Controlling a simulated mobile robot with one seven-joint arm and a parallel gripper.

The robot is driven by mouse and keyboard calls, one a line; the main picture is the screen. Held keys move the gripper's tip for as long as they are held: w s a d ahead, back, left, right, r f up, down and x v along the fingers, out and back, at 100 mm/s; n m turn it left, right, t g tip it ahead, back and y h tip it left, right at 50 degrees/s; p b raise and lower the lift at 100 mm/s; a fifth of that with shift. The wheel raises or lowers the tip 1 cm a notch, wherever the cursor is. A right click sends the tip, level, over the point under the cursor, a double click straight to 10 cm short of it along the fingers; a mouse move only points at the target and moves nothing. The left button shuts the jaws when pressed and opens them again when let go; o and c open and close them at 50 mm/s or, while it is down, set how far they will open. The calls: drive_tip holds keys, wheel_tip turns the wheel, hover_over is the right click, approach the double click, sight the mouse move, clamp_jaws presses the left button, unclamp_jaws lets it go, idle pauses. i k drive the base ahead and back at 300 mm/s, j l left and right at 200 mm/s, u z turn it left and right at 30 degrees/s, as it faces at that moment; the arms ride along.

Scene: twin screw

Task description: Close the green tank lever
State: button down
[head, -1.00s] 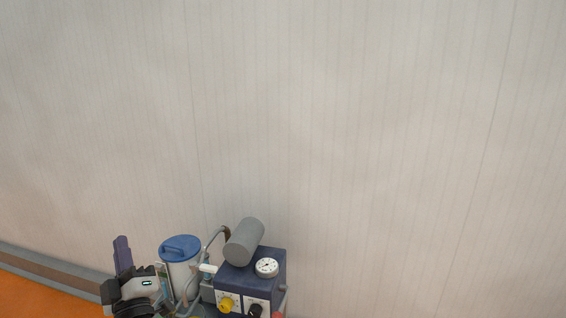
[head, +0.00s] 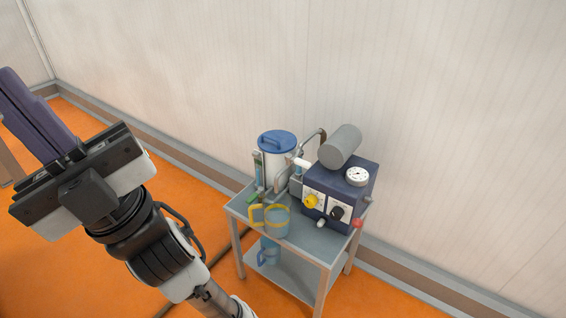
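The tank (head: 276,160) is a pale cylinder with a blue lid and handle, upright at the back left of a small metal cart. A small green lever (head: 253,197) shows low at the tank's front left, near the cart's left edge. It is small, and its exact position is hard to tell. My gripper (head: 14,78) is at the far left, with purple fingers pointing up and left, well away from the tank and lever. The fingers look together, with nothing seen between them.
The cart (head: 307,250) also holds a blue machine box (head: 345,182) with a grey cylinder, gauge and yellow and black knobs. A yellow-handled jug (head: 275,220) stands in front of the tank. The wall (head: 440,150) is close behind. Orange floor is open at left.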

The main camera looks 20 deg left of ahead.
sight(260, 192)
drive_tip(key=i+j+u, duration=0.15)
drive_tip(key=u, duration=0.3)
drive_tip(key=i+u, duration=0.6)
drive_tip(key=u, duration=0.25)
